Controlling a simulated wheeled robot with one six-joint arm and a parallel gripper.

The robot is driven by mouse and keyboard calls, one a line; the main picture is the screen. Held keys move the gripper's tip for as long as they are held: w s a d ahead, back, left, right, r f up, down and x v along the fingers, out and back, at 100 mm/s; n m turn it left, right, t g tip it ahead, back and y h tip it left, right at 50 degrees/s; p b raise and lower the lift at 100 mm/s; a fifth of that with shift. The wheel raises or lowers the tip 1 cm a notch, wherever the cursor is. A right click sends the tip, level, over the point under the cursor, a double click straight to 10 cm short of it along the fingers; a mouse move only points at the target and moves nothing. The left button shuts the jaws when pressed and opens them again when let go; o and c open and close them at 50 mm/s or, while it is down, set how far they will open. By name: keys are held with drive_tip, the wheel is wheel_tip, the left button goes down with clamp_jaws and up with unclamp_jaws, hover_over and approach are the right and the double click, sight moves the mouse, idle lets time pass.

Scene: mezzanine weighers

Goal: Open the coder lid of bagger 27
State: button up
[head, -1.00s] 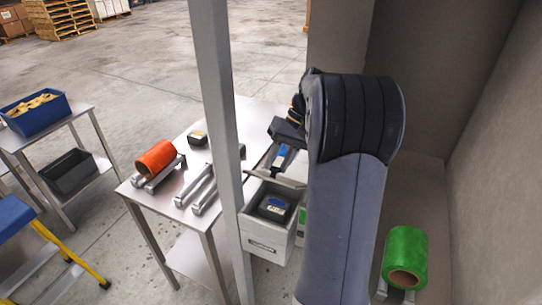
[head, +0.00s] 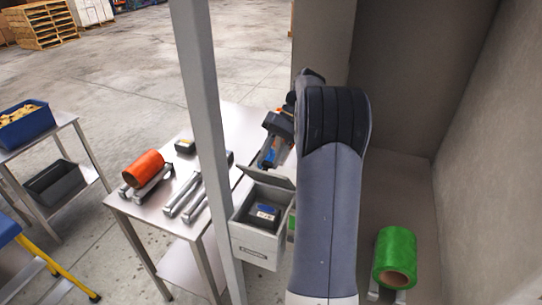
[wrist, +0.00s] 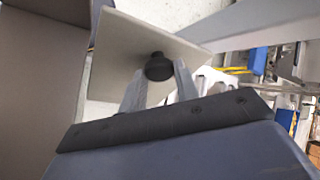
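The coder is a pale grey box (head: 256,243) with an open top, in the middle of the head view. A dark cartridge (head: 266,212) with a blue label sits inside. Its grey lid (head: 268,177) stands raised at the back of the box; in the wrist view the lid (wrist: 130,50) is a flat plate with a black knob (wrist: 158,66). My gripper (wrist: 160,70) has one finger on each side of the knob, and the tips appear to press on it. In the head view my arm partly hides the gripper. I cannot read a bagger number.
A steel table (head: 140,207) with an orange roll (head: 143,168) and metal rails is left of a grey post (head: 205,130). A green roll (head: 396,250) is at the right, near the wall. A blue bin (head: 32,122) stands on a table at far left.

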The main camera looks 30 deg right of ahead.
drive_tip(key=o, duration=0.4)
drive_tip(key=shift+o, duration=0.3)
drive_tip(key=shift+a, duration=0.1)
